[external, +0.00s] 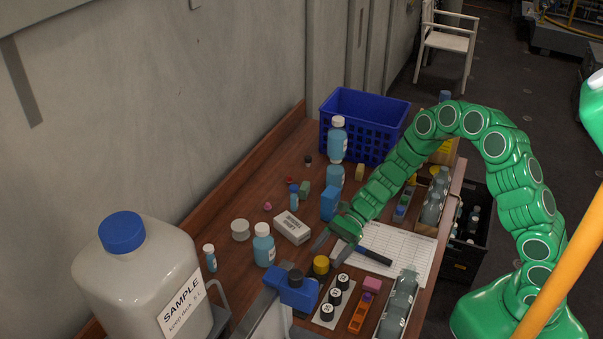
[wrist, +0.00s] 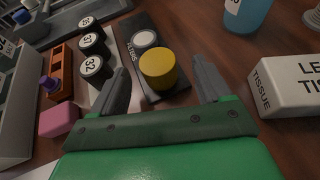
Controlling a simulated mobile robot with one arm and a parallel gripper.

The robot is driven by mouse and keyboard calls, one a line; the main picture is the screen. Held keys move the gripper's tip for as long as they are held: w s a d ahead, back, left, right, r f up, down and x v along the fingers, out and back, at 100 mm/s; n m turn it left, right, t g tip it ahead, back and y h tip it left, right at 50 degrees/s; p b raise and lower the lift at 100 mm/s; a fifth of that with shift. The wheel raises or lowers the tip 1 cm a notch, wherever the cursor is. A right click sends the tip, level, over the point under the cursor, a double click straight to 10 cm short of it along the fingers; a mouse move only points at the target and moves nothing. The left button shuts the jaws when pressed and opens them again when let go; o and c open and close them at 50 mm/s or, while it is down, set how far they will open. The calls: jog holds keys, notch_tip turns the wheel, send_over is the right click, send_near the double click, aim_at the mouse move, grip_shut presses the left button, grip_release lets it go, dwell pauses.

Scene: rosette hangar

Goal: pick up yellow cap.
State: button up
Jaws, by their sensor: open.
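The yellow cap (external: 321,264) is a short round cylinder near the middle front of the wooden table. In the wrist view the yellow cap (wrist: 158,70) lies between the lines of my two fingers, in front of the palm, beside a white disc on a dark flat piece. My gripper (external: 332,250) is just above and behind the cap in the external view. Its fingers (wrist: 163,80) are spread apart and nothing is held. Whether a finger touches the cap cannot be told.
Black numbered caps (wrist: 92,42) stand beside an orange holder (wrist: 61,72) and pink block (wrist: 58,120). A white tissue box (wrist: 290,85) and blue bottle (external: 264,246) are close by. A blue basket (external: 365,120) stands at the back. A large sample jug (external: 140,270) is front left.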

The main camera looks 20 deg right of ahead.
aim_at(322, 261)
jog(key=shift+x, duration=2.05)
jog(key=shift+d+f, duration=0.1)
jog(key=c, duration=1)
